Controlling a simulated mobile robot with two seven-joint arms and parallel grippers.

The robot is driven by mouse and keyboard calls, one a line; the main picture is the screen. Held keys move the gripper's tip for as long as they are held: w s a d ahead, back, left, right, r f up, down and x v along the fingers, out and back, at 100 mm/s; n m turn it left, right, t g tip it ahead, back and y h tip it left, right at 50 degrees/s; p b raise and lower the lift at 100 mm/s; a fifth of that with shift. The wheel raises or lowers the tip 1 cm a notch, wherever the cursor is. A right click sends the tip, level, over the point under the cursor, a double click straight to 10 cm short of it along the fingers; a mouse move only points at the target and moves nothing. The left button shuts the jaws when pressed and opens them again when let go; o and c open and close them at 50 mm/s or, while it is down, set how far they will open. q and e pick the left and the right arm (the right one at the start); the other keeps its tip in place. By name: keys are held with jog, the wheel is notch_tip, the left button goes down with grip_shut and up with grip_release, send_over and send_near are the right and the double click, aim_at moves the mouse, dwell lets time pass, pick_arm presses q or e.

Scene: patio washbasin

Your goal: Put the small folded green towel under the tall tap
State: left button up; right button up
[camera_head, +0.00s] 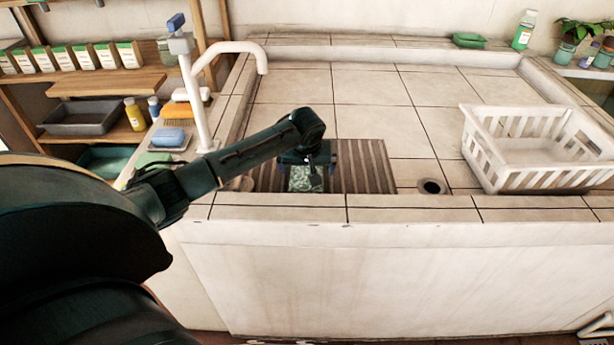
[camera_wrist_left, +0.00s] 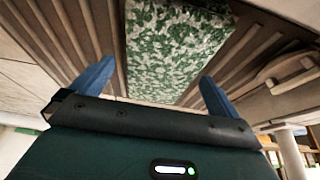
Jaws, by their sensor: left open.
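The small folded green towel (camera_head: 303,184) has a green and white pattern. It lies on a brown slatted rack (camera_head: 372,168) in the tiled basin, partly hidden by my left gripper in the head view. My left gripper (camera_head: 308,172) is just above the towel. In the left wrist view the towel (camera_wrist_left: 172,50) lies beyond the open blue fingers (camera_wrist_left: 154,74), which hold nothing. The tall tap (camera_head: 195,95) is white with a blue top. It stands at the basin's left side, and its spout curves right, behind my gripper. My right gripper is out of view.
A white slatted basket (camera_head: 536,178) stands at the basin's right, near a dark drain hole (camera_head: 432,187). A blue soap (camera_head: 168,137) and several bottles are at the left. Tiles behind the rack are bare. The basin's front ledge (camera_head: 410,210) runs before the rack.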

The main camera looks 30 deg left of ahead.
pick_arm(q)
jog(key=shift+x, duration=1.25)
jog(key=c, duration=1.2)
jog(key=shift+c, duration=0.4)
jog(key=shift+r, duration=0.2)
